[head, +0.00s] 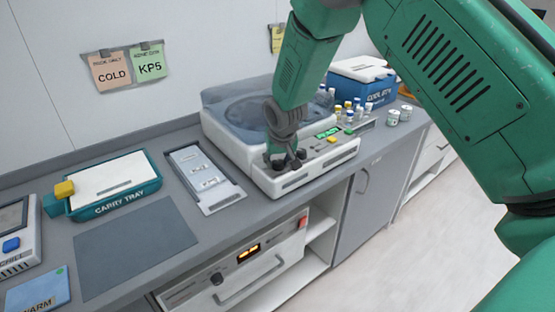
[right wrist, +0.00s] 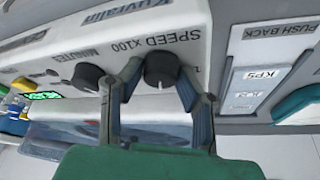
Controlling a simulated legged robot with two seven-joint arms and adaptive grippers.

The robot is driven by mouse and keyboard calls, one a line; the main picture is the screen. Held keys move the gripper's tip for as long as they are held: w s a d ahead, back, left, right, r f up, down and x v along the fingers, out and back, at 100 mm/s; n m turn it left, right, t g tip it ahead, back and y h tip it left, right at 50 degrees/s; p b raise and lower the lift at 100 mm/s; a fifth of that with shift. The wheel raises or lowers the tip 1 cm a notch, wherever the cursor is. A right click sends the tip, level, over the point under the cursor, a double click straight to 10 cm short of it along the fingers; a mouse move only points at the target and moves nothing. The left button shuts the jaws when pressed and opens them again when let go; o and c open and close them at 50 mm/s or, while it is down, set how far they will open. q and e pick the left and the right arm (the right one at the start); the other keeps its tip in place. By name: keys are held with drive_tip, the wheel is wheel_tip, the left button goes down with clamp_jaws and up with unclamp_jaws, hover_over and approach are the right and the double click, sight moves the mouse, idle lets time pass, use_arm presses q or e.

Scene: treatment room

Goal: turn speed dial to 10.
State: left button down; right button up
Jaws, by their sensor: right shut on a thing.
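The centrifuge (head: 235,140) stands on the grey counter, with a front panel that bears two dark knobs. In the right wrist view the speed dial (right wrist: 162,70), printed "SPEED X100", is black with a pale pointer mark. My right gripper (head: 284,161) reaches down to the panel; in the right wrist view its two fingers (right wrist: 160,80) stand on either side of the speed dial, shut on it. The minutes knob (right wrist: 88,76) is just left of the fingers there. The fingers partly hide the dial in the head view, and I cannot read its setting. My left gripper is not in view.
A green display (head: 328,133) and a yellow button (head: 332,140) are on the panel. A carry tray (head: 115,195), several vials and a blue cool box (head: 360,85) are on the counter.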

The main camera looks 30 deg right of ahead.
drive_tip(key=n+p, duration=0.1)
drive_tip(key=n, duration=0.1)
drive_tip(key=n+y+p, duration=0.1)
drive_tip(key=n, duration=0.1)
drive_tip(key=shift+r+t+y, duration=0.1)
drive_tip(key=shift+t+y, duration=0.2)
drive_tip(key=n+y+p, duration=0.1)
drive_tip(key=n, duration=0.3)
drive_tip(key=shift+d, duration=0.15)
drive_tip(key=n+y, duration=0.1)
drive_tip(key=n, duration=0.1)
drive_tip(key=shift+w+n, duration=0.1)
drive_tip(key=shift+n, duration=0.2)
drive_tip(key=shift+n+g+y+b, duration=0.7)
drive_tip(key=shift+n+g, duration=0.1)
drive_tip(key=shift+n, duration=1)
drive_tip(key=o, duration=0.9)
drive_tip(key=shift+o, duration=1.2)
drive_tip(key=shift+d, duration=0.1)
